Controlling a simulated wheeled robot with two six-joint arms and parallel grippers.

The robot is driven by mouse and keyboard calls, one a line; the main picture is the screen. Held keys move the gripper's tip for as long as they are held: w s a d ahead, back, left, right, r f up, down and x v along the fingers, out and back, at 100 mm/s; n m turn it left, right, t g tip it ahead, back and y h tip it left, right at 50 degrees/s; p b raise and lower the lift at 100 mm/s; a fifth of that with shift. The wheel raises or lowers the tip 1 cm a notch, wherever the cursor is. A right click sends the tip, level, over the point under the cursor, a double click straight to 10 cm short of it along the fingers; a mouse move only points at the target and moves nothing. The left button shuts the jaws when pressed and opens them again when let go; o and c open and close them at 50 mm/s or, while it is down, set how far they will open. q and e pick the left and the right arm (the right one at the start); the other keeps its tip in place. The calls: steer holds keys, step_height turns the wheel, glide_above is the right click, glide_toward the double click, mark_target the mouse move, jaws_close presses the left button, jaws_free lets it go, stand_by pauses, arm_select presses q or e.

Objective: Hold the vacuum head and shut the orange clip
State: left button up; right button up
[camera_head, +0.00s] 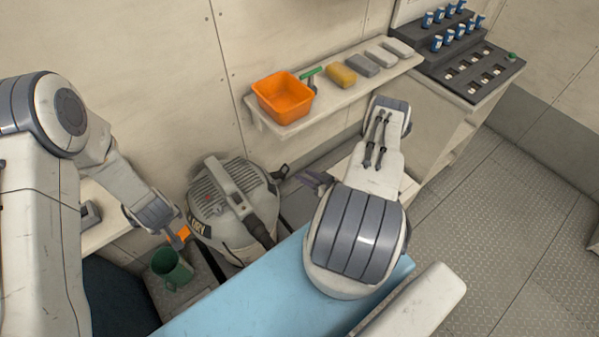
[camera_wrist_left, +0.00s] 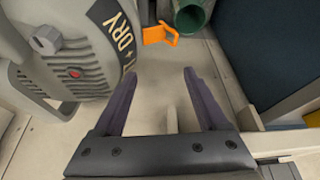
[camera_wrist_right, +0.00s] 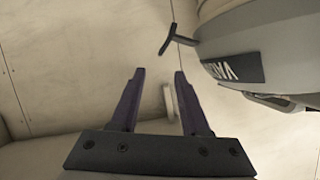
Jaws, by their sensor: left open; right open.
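The vacuum head (camera_head: 228,205) is a grey ribbed dome with a top handle, left of centre in the head view. The orange clip (camera_head: 179,236) sticks outward from its left side. In the left wrist view the clip (camera_wrist_left: 160,34) lies just beyond the fingertips of my left gripper (camera_wrist_left: 160,73), which is open and empty. My right gripper (camera_head: 308,181) is open and empty at the right of the vacuum head, apart from it. The right wrist view shows the head's labelled side (camera_wrist_right: 237,68) and a dark T-shaped latch (camera_wrist_right: 175,40) jutting out.
A green mug (camera_head: 171,268) stands close to the clip. A shelf (camera_head: 335,100) behind holds an orange bin (camera_head: 283,97), a green-handled tool, a yellow sponge (camera_head: 342,75) and grey blocks. A light blue surface (camera_head: 250,300) lies in front. A dark rack (camera_head: 460,75) stands back right.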

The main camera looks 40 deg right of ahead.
mark_target(286, 165)
steer(key=x, duration=1.1)
steer(key=shift+w+a+f, duration=0.1)
steer(key=shift+w, duration=0.2)
jaws_close()
stand_by(0.5)
stand_by(0.6)
